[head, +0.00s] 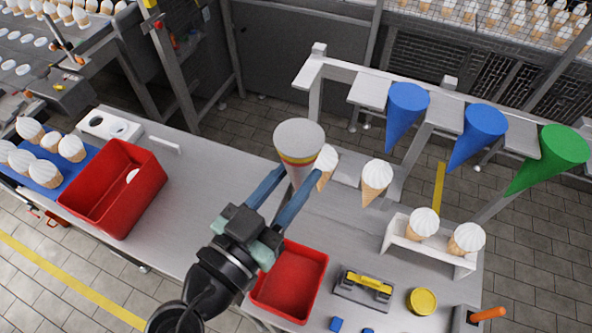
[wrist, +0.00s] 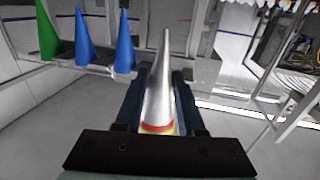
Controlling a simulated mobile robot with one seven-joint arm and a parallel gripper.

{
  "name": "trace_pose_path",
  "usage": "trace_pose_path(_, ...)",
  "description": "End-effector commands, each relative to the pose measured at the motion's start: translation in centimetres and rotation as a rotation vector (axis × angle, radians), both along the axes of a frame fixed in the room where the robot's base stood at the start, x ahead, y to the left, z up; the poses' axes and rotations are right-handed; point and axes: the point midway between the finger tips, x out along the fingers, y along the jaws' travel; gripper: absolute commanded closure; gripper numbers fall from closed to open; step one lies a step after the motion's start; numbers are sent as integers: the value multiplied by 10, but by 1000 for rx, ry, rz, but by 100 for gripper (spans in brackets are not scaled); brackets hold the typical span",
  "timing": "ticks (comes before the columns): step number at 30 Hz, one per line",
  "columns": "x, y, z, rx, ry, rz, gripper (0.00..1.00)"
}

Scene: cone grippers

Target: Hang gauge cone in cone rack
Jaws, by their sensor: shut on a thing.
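The gauge cone (head: 299,137) is pale metal with red and yellow bands near its wide end. My gripper (head: 291,187) is shut on it, blue fingers on either side, and holds it wide end up above the table. In the wrist view the gauge cone (wrist: 161,85) shows as a shiny silver taper between the fingers of my gripper (wrist: 160,98). The cone rack (head: 335,73) is a grey frame to the right. Two blue cones (head: 408,102) (head: 478,125) and a green cone (head: 560,150) hang in it, points down. The gauge cone is apart from the rack, to its left.
Two ice cream cones (head: 325,160) (head: 376,175) stand behind and right of my gripper. A white holder (head: 395,235) bears two more. A red bin (head: 115,200), a red tray (head: 270,300), a yellow-handled tool (head: 366,284) and a yellow disc (head: 421,301) are on the table.

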Motion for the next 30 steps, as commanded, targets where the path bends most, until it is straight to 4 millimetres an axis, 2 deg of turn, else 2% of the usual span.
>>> trace_pose_path(4, -1, -1, -4, 2, 1, 8, 100)
trace_pose_path(15, 39, -14, -1, 2, 1, 6, 100)
trace_pose_path(21, 55, -18, -1, 1, 2, 8, 100)
trace_pose_path(30, 61, -20, -1, -1, 3, 9, 100)
